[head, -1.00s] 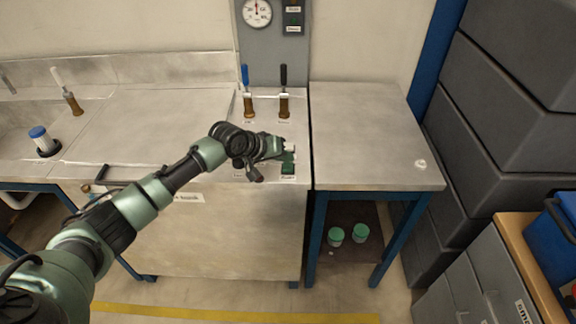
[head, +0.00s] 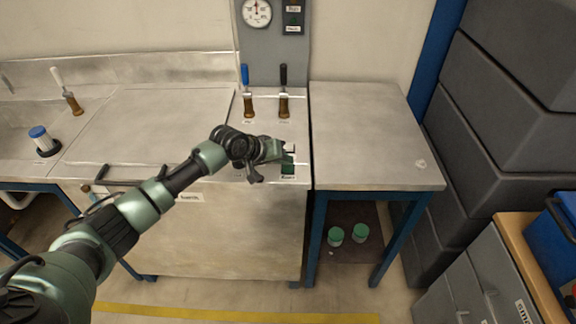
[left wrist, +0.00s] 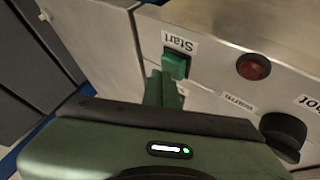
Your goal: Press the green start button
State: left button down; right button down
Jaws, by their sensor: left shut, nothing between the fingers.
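The green start button (left wrist: 175,65) sits on the metal front panel beside its "Start" label in the left wrist view. In the head view the button (head: 288,169) is at the bench's front right edge, above a small label. My left gripper (head: 287,151) is shut and empty, right by the button. In the left wrist view its green fingers (left wrist: 162,88) point at the button and overlap its lower left side. I cannot tell whether they touch it. My right gripper is not in view.
A red round lamp or button (left wrist: 253,67) and a black knob (left wrist: 284,132) are on the same panel. Two levers, blue-handled (head: 247,92) and black-handled (head: 284,92), stand behind my gripper.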

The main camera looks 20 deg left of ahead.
aim_at(285, 167)
pick_arm(q)
jog(key=shift+f, duration=0.35)
jog(key=shift+r, duration=0.1)
dwell(0.4)
jog(key=shift+r+p, duration=0.75)
jog(key=shift+p, duration=0.1)
jog(key=shift+r, duration=0.15)
notch_tip(285, 167, up, 5)
jog(key=p, duration=0.5)
dwell(0.3)
